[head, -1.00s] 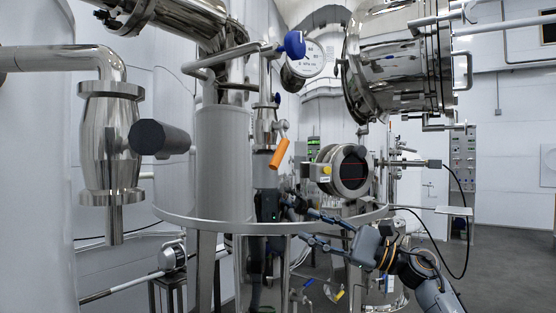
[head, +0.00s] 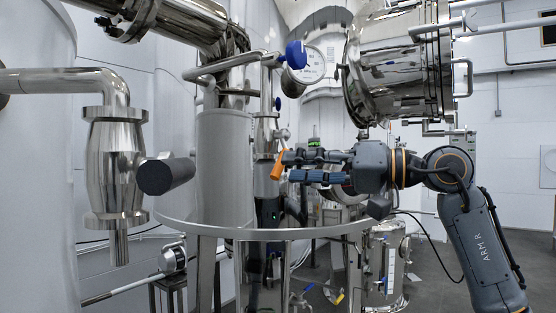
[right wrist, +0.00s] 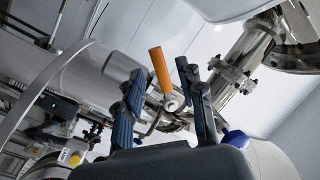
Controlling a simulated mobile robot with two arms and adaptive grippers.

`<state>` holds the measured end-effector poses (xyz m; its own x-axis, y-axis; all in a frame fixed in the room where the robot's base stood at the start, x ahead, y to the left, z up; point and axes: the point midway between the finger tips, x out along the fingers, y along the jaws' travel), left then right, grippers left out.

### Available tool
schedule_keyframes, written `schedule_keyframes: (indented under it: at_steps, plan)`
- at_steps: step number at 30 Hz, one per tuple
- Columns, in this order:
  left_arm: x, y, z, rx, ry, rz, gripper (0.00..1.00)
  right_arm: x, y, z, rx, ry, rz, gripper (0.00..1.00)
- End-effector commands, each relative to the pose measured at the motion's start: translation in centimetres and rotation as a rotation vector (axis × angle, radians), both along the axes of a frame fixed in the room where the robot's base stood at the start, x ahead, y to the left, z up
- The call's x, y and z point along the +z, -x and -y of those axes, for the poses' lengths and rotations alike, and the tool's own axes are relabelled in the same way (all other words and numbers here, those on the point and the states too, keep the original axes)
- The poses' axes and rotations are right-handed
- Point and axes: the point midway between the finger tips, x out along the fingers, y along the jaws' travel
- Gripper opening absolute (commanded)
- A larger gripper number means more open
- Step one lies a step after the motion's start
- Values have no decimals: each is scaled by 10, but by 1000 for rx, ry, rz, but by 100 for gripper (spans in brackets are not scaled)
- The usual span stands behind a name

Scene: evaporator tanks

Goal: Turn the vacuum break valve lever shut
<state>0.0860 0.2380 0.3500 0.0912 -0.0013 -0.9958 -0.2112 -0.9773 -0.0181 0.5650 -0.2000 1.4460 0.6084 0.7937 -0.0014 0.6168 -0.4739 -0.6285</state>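The orange valve lever (head: 278,165) hangs down, leaning slightly, below a small steel valve (head: 266,132) on the vertical pipe in the head view. My right gripper (head: 289,166) comes in from the right, with its fingers apart and their tips close to the lever. In the right wrist view the orange lever (right wrist: 161,68) shows in the gap between the two open fingers (right wrist: 160,74), with space on both sides. I cannot tell whether any finger touches it. My left gripper is not in view.
A blue knob (head: 296,54) and a round gauge (head: 312,64) sit above the lever. A grey cylinder (head: 225,165) stands to its left. A curved steel rail (head: 255,233) runs below. A large steel vessel (head: 400,80) hangs at the upper right.

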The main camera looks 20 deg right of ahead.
Motion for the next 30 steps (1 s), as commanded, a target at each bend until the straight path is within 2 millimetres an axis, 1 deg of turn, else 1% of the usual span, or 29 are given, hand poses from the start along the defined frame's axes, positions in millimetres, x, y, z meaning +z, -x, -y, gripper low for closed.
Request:
schedule_keyframes:
  at_steps: [1,3,7,12,19,20,21,23,24,25,26,30]
  plan:
    - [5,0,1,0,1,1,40,2,-6,-9,4,-1,-2,38]
    - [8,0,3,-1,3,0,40,2,-13,-18,4,-1,-1,38]
    - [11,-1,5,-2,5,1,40,1,-22,-29,2,-2,-2,38]
    - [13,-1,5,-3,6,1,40,0,-27,-35,-1,-2,-1,38]
    - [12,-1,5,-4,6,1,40,0,-28,-36,-1,-2,-1,38]
    - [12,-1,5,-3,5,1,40,0,-28,-35,0,-1,-2,36]
    - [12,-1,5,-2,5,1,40,0,-28,-35,0,-1,-2,28]
    - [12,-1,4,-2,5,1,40,0,-28,-35,0,-1,-2,16]
    - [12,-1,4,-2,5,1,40,0,-28,-35,0,-1,-2,8]
    - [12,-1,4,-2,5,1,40,0,-27,-35,0,-1,-2,2]
    - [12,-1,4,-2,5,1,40,0,-27,-35,0,-1,-2,0]
    - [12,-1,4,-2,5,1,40,0,-27,-35,1,-2,-2,0]
